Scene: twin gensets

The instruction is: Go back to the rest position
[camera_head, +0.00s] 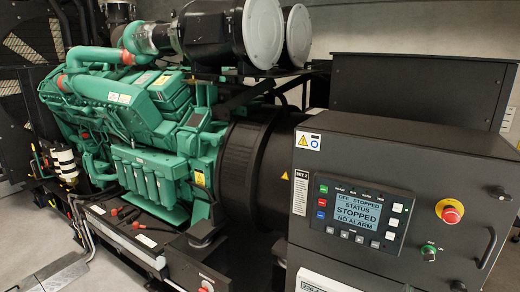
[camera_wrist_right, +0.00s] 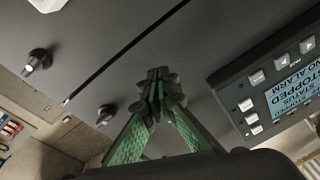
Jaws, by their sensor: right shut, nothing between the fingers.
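My right gripper (camera_wrist_right: 157,88) shows in the right wrist view with its green-padded fingers closed together and nothing between them. A grey control panel face lies behind the fingertips; I cannot tell how far off it is. In the head view I cannot make out the right gripper clearly. My left gripper is in neither view.
The control cabinet (camera_head: 325,148) stands at the right, with a display (camera_head: 358,210), a red emergency stop button (camera_head: 450,212) and a door handle (camera_head: 487,247). The display (camera_wrist_right: 288,92) and a black knob (camera_wrist_right: 38,60) show near the gripper. The green engine (camera_head: 150,130) stands left.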

